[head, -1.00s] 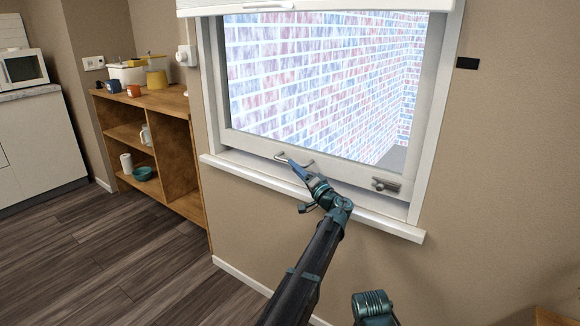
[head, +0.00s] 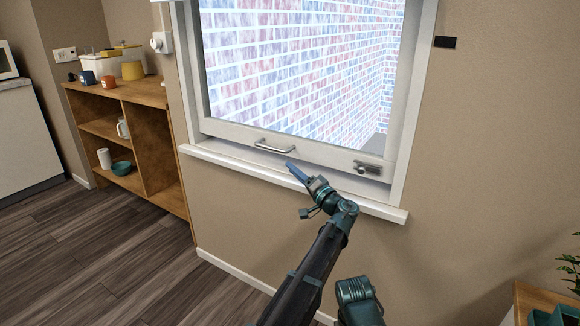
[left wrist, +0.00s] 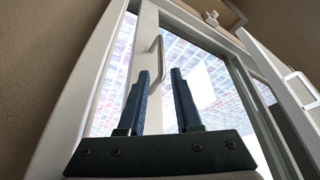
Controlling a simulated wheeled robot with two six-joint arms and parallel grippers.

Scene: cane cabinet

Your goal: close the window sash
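The window sash (head: 225,128) is a white frame around a pane, with a brick wall behind the glass. A silver bar handle (head: 274,147) sits on its bottom rail, and a metal latch (head: 367,168) sits to the right. The rail is close above the white sill (head: 300,184); I cannot tell the exact gap. My left gripper (head: 292,169) is just below and right of the handle, apparently apart from it. In the left wrist view its fingers (left wrist: 159,85) are spread and empty, with the handle (left wrist: 156,62) beyond them.
A wooden shelf unit (head: 150,94) with cups and containers stands left of the window. A wooden surface with a plant (head: 570,268) is at the lower right. The sill juts out from the wall. The floor (head: 110,240) at the left is clear.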

